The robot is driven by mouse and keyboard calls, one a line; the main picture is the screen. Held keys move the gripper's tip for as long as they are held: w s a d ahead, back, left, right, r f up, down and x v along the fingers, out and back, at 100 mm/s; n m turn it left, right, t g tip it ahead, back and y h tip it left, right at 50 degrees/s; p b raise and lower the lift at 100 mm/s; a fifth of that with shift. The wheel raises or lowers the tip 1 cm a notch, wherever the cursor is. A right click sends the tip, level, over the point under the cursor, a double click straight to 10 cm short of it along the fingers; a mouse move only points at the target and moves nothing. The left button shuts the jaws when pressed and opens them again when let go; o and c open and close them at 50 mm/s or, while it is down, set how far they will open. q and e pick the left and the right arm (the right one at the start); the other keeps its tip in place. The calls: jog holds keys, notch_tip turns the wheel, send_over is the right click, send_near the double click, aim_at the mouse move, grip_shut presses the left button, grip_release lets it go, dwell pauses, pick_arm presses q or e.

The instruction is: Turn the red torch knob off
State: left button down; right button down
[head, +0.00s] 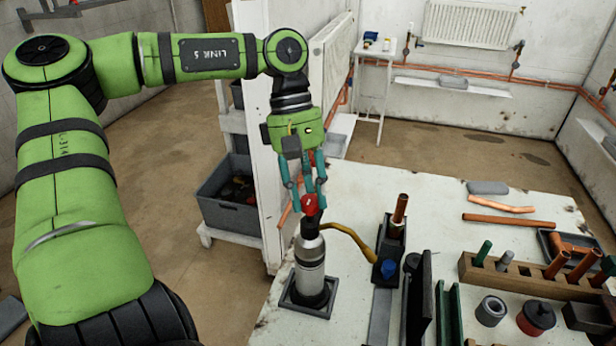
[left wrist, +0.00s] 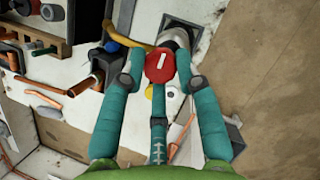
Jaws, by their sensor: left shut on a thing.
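The red torch knob (head: 310,204) sits on top of the grey torch cylinder (head: 309,258), which stands upright in a dark square base on the white bench. My left gripper (head: 308,199) reaches down from above, its teal fingers around the knob. In the left wrist view my left gripper (left wrist: 160,68) has its fingers closed about the red knob (left wrist: 160,66), whose face bears a white bar mark. A yellow hose (head: 350,238) runs from the torch top toward a black stand. My right gripper is not in view.
The black stand (head: 389,250) holds a copper pipe and a blue part to the right of the torch. A wooden rack (head: 525,278) with pipes and tools stands further right. A grey crate (head: 232,197) sits on a shelf left of the bench. Copper pipes lie on the bench.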

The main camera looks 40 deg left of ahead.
pick_arm(q)
jog(key=c, duration=0.9)
grip_release()
jog(key=v, duration=1.2)
jog(key=shift+d, duration=0.1)
